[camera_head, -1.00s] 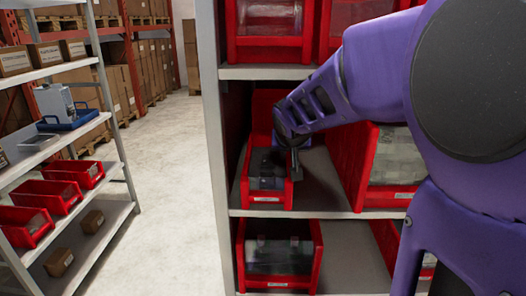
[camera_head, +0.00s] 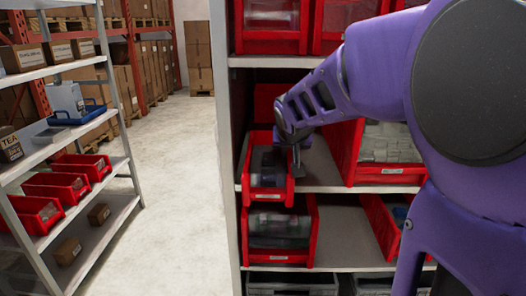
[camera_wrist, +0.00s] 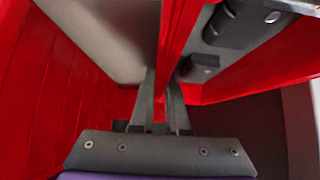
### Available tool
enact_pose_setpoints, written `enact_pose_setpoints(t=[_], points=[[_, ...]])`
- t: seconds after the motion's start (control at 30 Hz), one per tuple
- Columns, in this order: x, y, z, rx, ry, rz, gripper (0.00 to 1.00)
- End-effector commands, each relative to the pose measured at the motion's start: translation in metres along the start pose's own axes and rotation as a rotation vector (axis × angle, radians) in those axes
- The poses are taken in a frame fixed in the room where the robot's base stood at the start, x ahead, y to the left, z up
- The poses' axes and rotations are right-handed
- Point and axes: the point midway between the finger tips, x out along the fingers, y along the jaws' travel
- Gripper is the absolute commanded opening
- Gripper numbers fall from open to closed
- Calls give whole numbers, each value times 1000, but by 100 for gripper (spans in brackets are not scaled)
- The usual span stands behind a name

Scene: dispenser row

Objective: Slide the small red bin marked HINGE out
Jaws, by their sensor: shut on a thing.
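The small red bin (camera_head: 267,196) is on the middle shelf of the rack in the head view, with dark parts inside. Its pale front label is too small to read. Its front end sticks out past the shelf's front edge. My gripper (camera_head: 296,168) is at the bin's right side. In the wrist view my gripper (camera_wrist: 160,105) is shut on the bin's thin red side wall (camera_wrist: 176,40), one finger on each side. Dark metal parts (camera_wrist: 235,25) show inside the bin. My arm hides part of the shelf behind.
A larger red bin (camera_head: 352,170) stands right of the small bin, with bare grey shelf (camera_head: 320,175) between. Another red bin (camera_head: 312,235) sits on the shelf below. Red bins (camera_head: 272,45) fill the shelf above. The aisle floor (camera_head: 180,180) at left is clear.

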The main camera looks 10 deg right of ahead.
Motion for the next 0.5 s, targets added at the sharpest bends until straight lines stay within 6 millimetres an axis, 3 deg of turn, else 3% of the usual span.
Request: enact_pose_setpoints(t=[0.4,0.43,0.5], points=[[0,0,0,1,-1,0,0],[0,0,0,1,-1,0,17],[0,0,0,1,-1,0,30]])
